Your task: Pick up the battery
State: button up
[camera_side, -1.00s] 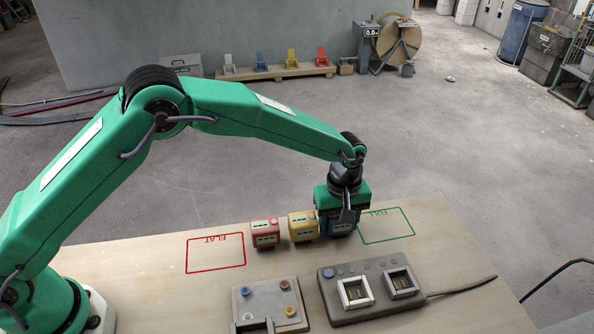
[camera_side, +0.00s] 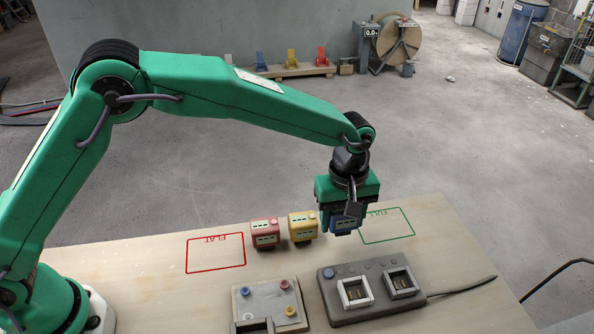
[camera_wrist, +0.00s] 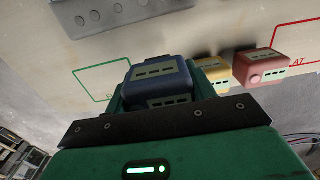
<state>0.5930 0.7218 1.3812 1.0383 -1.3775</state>
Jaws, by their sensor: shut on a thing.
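My gripper (camera_side: 346,212) is shut on a blue battery (camera_side: 343,226) beside the FULL outline. The blue battery (camera_wrist: 158,78) also shows in the wrist view, between the jaws of my gripper (camera_wrist: 160,112). It appears a little above the table, though the gap is small. A yellow battery (camera_side: 302,228) stands just left of it in the side view, and a red battery (camera_side: 265,234) stands left of the yellow one. Part of the blue battery is hidden by the gripper.
A red FLAT outline (camera_side: 216,253) and a green FULL outline (camera_side: 387,225) mark the wooden table. A grey charger (camera_side: 372,289) with two bays and a grey plate with coloured knobs (camera_side: 268,304) sit in front. Both outlines are empty.

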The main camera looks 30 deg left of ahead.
aim_at(342, 226)
jog(key=s+d+r, duration=0.3)
jog(key=s+r, duration=0.1)
jog(key=s, duration=0.2)
jog(key=shift+d, duration=0.2)
jog(key=shift+a+r, duration=0.1)
dwell(0.3)
jog(key=shift+w+a+r, duration=0.2)
jog(key=shift+w+a, duration=0.05)
jog(key=shift+a, duration=0.25)
jog(key=a+r+m, duration=0.3)
jog(key=a+m, duration=0.1)
jog(key=a, duration=1.2)
jog(key=a+r+m, duration=0.4)
jog(key=a+m, duration=0.1)
jog(key=a, duration=1.2)
jog(key=shift+a, duration=0.15)
